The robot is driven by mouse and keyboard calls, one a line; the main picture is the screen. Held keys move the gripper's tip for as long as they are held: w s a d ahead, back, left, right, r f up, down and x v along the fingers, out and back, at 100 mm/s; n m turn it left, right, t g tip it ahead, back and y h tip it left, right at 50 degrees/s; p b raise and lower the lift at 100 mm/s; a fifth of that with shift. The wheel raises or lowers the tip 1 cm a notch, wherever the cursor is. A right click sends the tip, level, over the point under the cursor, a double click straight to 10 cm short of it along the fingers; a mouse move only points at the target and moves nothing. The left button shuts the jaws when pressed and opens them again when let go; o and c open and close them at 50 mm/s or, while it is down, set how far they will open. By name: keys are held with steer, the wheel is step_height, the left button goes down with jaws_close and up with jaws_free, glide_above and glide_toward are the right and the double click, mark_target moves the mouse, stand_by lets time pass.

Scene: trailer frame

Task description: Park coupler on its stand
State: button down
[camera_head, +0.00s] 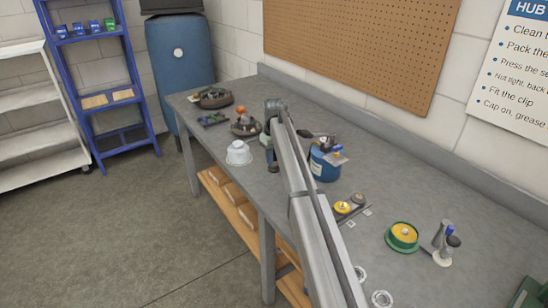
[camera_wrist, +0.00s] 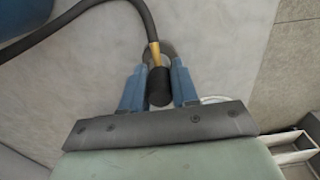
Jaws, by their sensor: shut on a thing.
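In the wrist view, my gripper (camera_wrist: 157,82) has its two blue fingers closed on the coupler (camera_wrist: 159,92), a dark cylinder with a brass-coloured neck (camera_wrist: 154,54). A black hose (camera_wrist: 100,5) runs from the neck up and to the left. In the head view, my gripper (camera_head: 270,152) is over the bench, largely hidden by my arm. A blue pail (camera_head: 322,170) with fittings on top stands right of it, and a dark hose (camera_head: 305,133) shows near the pail. I cannot tell which item is the coupler's stand.
The grey bench (camera_head: 210,135) carries a white bowl-like item (camera_head: 238,153), a dark round tray (camera_head: 215,98), a green-rimmed yellow item (camera_head: 403,237) and a small upright holder (camera_head: 444,255). A pegboard (camera_head: 365,45) hangs behind. Bare bench shows right of the pail.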

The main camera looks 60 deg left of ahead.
steer(key=shift+f, duration=0.1)
stand_by(0.3)
steer(key=shift+c, duration=1.9)
jaws_free()
steer(key=shift+r, duration=3.5)
steer(key=shift+s, duration=0.1)
